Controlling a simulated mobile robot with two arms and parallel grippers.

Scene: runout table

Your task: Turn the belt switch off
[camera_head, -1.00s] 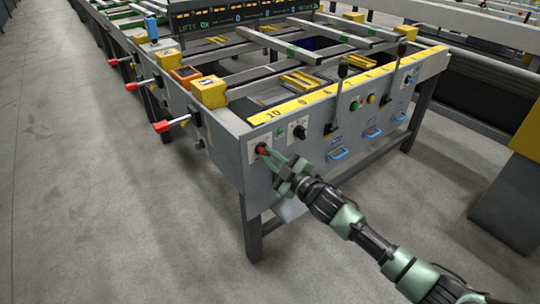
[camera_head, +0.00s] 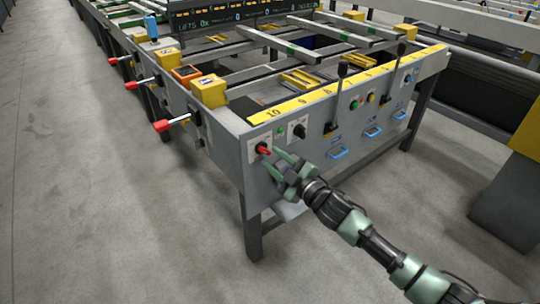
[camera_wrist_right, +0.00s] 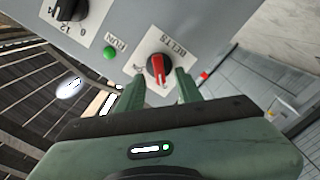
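The belt switch (camera_head: 263,150) is a red rotary knob on a white plate at the left end of the table's grey front panel. In the right wrist view the red knob (camera_wrist_right: 158,69) sits on a plate lettered "BELTS", with its bar pointing roughly down the picture toward my gripper. My right gripper (camera_head: 273,160) is just in front and to the lower right of the switch. Its green fingers (camera_wrist_right: 160,82) are open, one on each side of the knob in the wrist view, with nothing held. My left gripper is not in view.
A green button (camera_wrist_right: 110,53) marked "RUN" and a black rotary knob (camera_head: 299,131) are beside the switch. Black levers (camera_head: 335,105) and blue handles (camera_head: 338,153) are further right. Red-tipped handles (camera_head: 162,126) stick out on the left side. The floor in front is clear.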

